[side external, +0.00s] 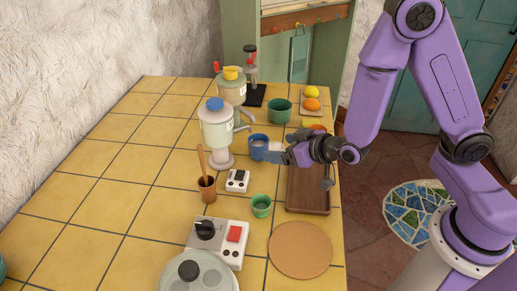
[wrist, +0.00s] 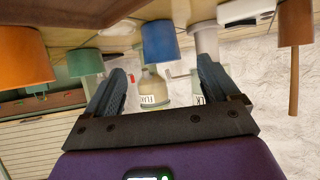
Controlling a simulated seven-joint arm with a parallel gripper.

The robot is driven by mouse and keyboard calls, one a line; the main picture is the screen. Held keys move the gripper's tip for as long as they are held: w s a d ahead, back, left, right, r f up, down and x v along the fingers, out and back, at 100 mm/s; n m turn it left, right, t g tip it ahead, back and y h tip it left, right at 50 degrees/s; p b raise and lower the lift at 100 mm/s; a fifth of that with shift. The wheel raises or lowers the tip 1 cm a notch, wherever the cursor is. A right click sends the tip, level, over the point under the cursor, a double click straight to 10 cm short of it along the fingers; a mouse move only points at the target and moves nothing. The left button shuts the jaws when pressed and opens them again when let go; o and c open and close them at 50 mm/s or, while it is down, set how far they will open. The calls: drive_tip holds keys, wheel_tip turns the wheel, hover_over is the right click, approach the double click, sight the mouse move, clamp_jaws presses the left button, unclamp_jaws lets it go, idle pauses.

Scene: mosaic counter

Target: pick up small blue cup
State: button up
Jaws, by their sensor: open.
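The small blue cup (side external: 257,142) stands upright on the yellow tiled counter, beside the pale green-grey grinder. My gripper (side external: 274,154) reaches in from the right at cup height, and its fingers cover part of the cup's right side in the side view. In the wrist view the picture is upside down, and the blue cup (wrist: 160,42) shows ahead, between the lines of the two spread fingers. My gripper (wrist: 160,80) is open, with nothing held. Whether a finger touches the cup cannot be told.
A grinder with a blue knob (side external: 215,130) stands just left of the cup. A larger green cup (side external: 280,112) is behind, a small green cup (side external: 261,206) in front. A brown cup with a spoon (side external: 207,189) and a small white box (side external: 238,181) stand front left. A wooden tray (side external: 308,190) lies below my arm.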

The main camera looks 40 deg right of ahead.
sight(267, 146)
drive_tip(key=shift+x, duration=3.65)
drive_tip(key=c, duration=1.2)
drive_tip(key=shift+r, duration=0.1)
drive_tip(key=shift+c, duration=0.3)
drive_tip(key=shift+r, duration=0.15)
